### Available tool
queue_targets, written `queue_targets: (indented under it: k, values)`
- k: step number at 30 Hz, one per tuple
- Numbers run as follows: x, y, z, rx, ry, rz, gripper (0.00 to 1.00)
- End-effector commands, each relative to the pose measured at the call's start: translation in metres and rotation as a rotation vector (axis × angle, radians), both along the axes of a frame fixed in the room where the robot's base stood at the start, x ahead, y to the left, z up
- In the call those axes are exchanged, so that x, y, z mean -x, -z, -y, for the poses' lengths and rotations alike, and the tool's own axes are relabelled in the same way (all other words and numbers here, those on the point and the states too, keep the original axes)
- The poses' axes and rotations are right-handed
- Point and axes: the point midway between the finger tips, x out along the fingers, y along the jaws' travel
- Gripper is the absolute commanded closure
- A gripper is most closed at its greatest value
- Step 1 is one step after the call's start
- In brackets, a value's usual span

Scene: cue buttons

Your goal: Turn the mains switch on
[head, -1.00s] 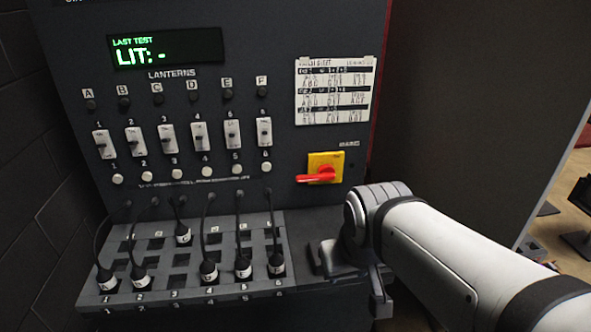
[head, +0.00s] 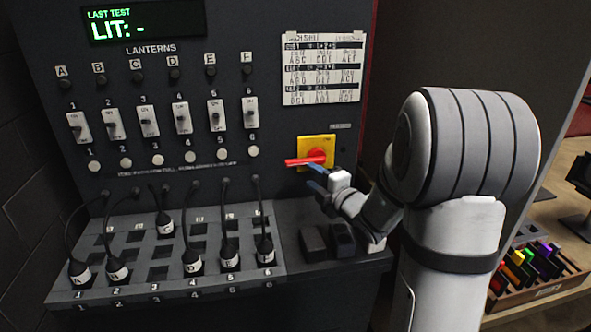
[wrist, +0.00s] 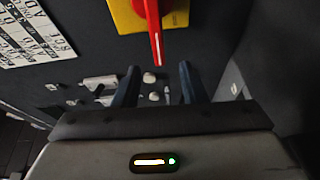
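The mains switch is a red rotary handle (head: 304,160) on a yellow plate (head: 318,145), at the right of the dark panel. In the head view its handle lies about level, pointing left. My gripper (head: 313,178) is in front of the panel, just below the handle. In the wrist view the red handle (wrist: 154,30) points down toward the space between my two fingers (wrist: 157,82). The fingers are apart with nothing held between them. I cannot tell whether a finger touches the handle.
The panel has a display (head: 143,21) reading "LIT: -", several lantern switches and a cue sheet (head: 322,69). A patch tray (head: 165,262) with several plugged cables juts out below. A box of coloured items (head: 535,270) stands at right.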

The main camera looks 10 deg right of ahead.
Motion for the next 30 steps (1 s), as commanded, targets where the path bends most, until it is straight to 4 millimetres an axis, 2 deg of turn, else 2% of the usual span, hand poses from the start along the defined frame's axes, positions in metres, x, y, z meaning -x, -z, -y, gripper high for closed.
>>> queue_targets:
  k: [5, 12, 18, 29, 30]
  values:
    - [-0.009, 0.000, -0.006, 0.011, -0.027, 0.033, 0.62]
    - [-0.045, -0.001, -0.022, 0.013, -0.028, 0.032, 0.62]
    - [-0.067, 0.000, -0.030, 0.011, -0.025, 0.031, 0.62]
    - [-0.072, 0.001, -0.033, 0.011, -0.025, 0.032, 0.62]
    - [-0.072, 0.001, -0.033, 0.011, -0.025, 0.032, 0.65]
